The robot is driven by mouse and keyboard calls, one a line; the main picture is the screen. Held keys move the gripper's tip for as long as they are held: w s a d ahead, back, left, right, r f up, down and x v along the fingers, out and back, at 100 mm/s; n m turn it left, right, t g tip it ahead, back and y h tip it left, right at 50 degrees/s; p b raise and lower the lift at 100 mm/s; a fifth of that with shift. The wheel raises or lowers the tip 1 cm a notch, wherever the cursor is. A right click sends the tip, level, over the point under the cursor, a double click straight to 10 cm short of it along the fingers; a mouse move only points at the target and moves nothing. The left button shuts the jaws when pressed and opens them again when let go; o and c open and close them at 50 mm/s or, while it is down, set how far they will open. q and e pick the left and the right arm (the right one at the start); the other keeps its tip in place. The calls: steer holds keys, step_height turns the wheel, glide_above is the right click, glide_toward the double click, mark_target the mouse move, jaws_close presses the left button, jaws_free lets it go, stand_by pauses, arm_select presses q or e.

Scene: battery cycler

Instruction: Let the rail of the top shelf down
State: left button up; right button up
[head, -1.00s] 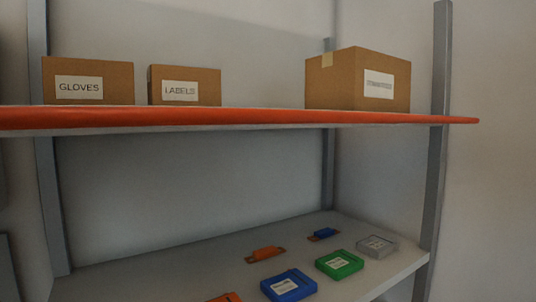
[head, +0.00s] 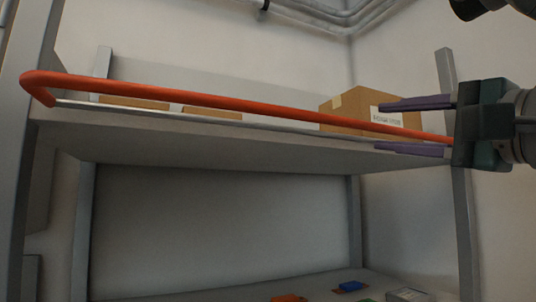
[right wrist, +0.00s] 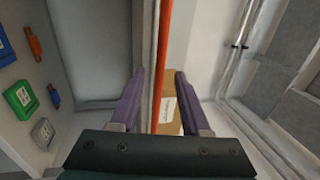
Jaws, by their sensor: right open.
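The orange rail (head: 230,102) runs along the front of the top shelf (head: 200,140), standing above the shelf edge. Its left end bends back down to the shelf. My right gripper (head: 378,126) comes in from the right with its purple fingers apart, one above and one below the rail. In the right wrist view the rail (right wrist: 162,80) passes between the open fingers (right wrist: 159,73), with gaps on both sides. The rail's right end is hidden by my gripper.
Boxes stand on the top shelf behind the rail, including a large labelled carton (head: 352,105) behind my right fingers. Grey posts (head: 458,190) frame the shelf. On the lower shelf lie blue (head: 352,286), orange (head: 288,298) and green (right wrist: 21,97) items. Pipes (head: 310,14) run along the wall.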

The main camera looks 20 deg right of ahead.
mark_target(374, 124)
steer(key=p+x, duration=0.2)
steer(key=x, duration=0.4)
steer(key=shift+r, duration=0.2)
arm_select(q)
steer(key=shift+r+p, duration=0.35)
steer(key=shift+r, duration=0.4)
arm_select(e)
steer(key=shift+w, duration=0.75)
steer(key=shift+c, duration=0.2)
arm_select(q)
steer(key=shift+d, duration=0.1)
arm_select(e)
jaws_close()
